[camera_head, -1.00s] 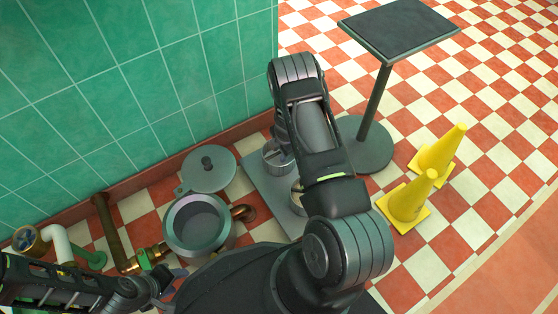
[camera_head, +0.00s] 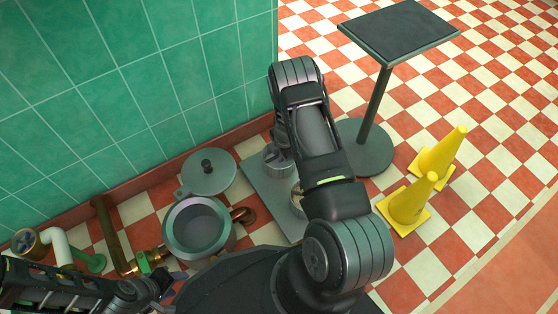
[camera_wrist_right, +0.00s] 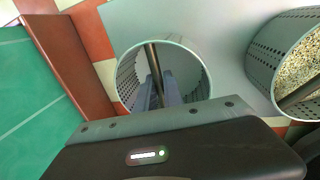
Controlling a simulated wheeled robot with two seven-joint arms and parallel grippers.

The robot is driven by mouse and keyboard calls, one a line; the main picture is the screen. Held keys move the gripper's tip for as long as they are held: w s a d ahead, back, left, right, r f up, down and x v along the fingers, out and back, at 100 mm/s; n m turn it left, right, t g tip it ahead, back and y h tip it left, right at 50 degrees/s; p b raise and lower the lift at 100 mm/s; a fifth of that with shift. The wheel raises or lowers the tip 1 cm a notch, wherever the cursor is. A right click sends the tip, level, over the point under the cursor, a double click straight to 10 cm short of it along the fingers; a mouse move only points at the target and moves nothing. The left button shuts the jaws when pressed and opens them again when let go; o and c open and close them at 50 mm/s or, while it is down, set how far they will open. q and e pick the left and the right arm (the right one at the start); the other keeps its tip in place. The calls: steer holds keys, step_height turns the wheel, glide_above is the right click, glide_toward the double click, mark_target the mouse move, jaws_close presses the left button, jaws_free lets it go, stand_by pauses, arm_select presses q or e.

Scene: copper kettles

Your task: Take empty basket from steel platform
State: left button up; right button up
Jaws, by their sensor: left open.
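The empty basket (camera_wrist_right: 190,70), a perforated grey cylinder with a bar across its mouth, stands on the steel platform (camera_wrist_right: 225,35). In the head view the basket (camera_head: 272,161) shows partly beside my right arm, on the platform (camera_head: 262,195). In the right wrist view my right gripper (camera_wrist_right: 160,88) reaches into the basket's mouth, its fingers on either side of the bar. Whether they press on it I cannot tell. My right fingers are hidden in the head view. My left gripper (camera_head: 168,284) is open and empty at the lower left, away from the basket.
A second basket (camera_wrist_right: 262,68) filled with grain stands close by on the platform. A grey pot (camera_head: 168,232), its lid (camera_head: 208,174) and pipes (camera_head: 110,235) lie to the left by the green wall. A pedestal table (camera_head: 372,110) and yellow cones (camera_head: 408,203) stand to the right.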

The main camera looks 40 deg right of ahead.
jaws_close()
stand_by(0.8)
steer(key=shift+r, duration=0.1)
step_height(320, 180, up, 13)
steer(key=p, duration=0.6)
steer(key=s+a+f+b, duration=0.1)
steer(key=s+b, duration=0.7)
steer(key=s, duration=1)
steer(key=shift+a, duration=0.5)
